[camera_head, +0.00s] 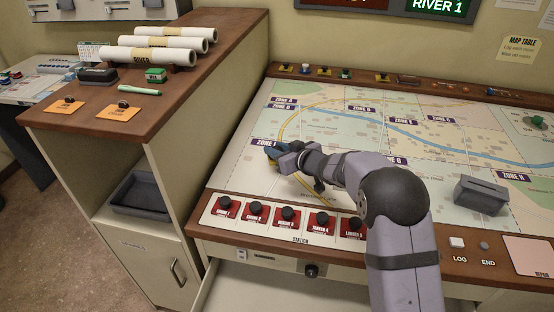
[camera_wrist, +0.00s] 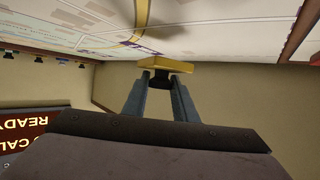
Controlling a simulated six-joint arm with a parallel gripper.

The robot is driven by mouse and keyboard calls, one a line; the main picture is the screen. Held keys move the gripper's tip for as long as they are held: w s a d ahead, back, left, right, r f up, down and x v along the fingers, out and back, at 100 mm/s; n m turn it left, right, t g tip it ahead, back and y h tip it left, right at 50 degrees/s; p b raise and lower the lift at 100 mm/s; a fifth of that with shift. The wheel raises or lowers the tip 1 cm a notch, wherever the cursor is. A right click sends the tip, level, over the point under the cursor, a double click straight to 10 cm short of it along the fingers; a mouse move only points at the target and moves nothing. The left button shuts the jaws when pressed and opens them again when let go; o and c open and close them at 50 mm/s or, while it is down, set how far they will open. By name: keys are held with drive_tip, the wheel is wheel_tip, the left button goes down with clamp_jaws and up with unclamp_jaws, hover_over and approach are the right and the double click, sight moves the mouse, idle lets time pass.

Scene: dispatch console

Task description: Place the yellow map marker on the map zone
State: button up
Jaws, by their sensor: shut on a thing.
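My gripper (camera_head: 272,152) is shut on the yellow map marker, holding it by its dark knob over the left part of the map table. In the wrist view the marker's yellow base (camera_wrist: 150,64) shows beyond my two fingertips (camera_wrist: 161,84), close to the map surface; I cannot tell whether it touches. In the head view only a sliver of yellow shows under the fingers. The map (camera_head: 240,178) has printed zones with purple labels. The label beside my gripper (camera_head: 262,142) is partly covered, so its letter is unclear.
A dark grey box (camera_head: 481,196) stands on the map at right. A row of red cards with black knobs (camera_head: 288,214) lines the front edge. More markers (camera_head: 346,74) stand along the back rail. A wooden cabinet (camera_head: 190,75) with rolled maps rises at left.

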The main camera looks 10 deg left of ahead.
drive_tip(key=shift+f, duration=1.8)
drive_tip(key=shift+f, duration=0.15)
drive_tip(key=o, duration=1)
drive_tip(key=shift+o, duration=0.2)
drive_tip(key=shift+r, duration=0.25)
drive_tip(key=shift+s+d, duration=0.2)
drive_tip(key=b+v, duration=0.1)
drive_tip(key=v, duration=1)
drive_tip(key=shift+s+d+r, duration=0.1)
drive_tip(key=shift+s, duration=0.1)
